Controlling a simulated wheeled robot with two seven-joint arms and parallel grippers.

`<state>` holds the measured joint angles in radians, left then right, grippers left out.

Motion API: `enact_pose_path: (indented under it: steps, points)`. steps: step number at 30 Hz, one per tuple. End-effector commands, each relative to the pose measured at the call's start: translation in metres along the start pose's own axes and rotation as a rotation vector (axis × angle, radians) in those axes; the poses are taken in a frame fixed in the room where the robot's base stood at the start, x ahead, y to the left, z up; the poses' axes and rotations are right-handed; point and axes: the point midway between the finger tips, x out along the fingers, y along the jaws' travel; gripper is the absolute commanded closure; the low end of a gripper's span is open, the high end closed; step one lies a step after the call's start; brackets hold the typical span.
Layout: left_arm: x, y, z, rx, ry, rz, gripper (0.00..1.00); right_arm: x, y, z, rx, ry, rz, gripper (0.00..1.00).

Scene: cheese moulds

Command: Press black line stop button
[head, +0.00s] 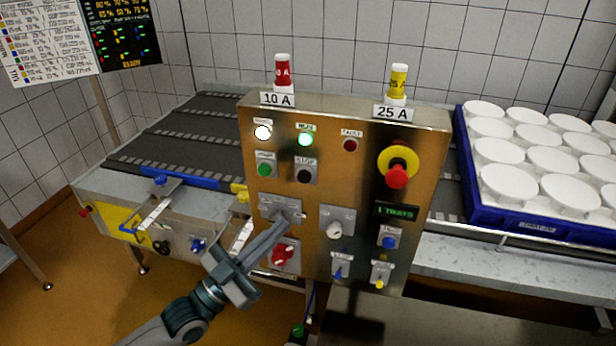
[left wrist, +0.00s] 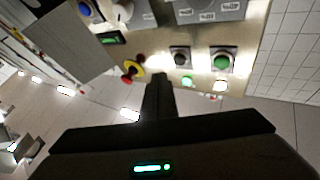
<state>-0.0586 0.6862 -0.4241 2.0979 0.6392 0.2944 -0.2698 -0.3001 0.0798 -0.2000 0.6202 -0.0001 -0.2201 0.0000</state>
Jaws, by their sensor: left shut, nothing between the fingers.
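The black button (head: 304,176) sits on a grey plate in the upper left of the metal control panel (head: 350,160), right of a green button (head: 265,170). In the left wrist view the black button (left wrist: 180,58) lies between the green button (left wrist: 222,62) and the red emergency stop (left wrist: 132,68). My left gripper (head: 292,222) is shut and empty. In the head view its fingertips show below the black button, over the plate of a switch they partly hide. In the left wrist view the dark fingers (left wrist: 157,92) point toward the panel. Contact cannot be told. My right gripper is not in view.
A red mushroom button (head: 397,177) on a yellow collar protrudes at the panel's right. A red rotary switch (head: 285,254) and a white knob (head: 334,229) sit lower. A green lamp (head: 306,139) is lit. A conveyor (head: 190,135) runs behind; a blue tray (head: 480,190) holds white moulds.

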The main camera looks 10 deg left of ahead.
Motion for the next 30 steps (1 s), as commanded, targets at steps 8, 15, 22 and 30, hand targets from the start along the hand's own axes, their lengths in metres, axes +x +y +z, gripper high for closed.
enact_pose_path:
  steps: [8, 15, 22, 30]
  points:
    - [0.007, 0.010, -0.050, -0.012, 0.089, 0.036, 1.00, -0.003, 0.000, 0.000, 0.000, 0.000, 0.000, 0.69]
    - [0.008, 0.011, -0.055, -0.013, 0.097, 0.039, 1.00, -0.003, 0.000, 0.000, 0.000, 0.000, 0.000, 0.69]
    - [0.008, 0.011, -0.054, -0.013, 0.096, 0.038, 1.00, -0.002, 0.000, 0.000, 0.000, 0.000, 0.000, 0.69]
    - [0.016, 0.006, -0.048, -0.012, 0.096, 0.038, 1.00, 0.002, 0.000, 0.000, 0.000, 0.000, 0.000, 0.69]
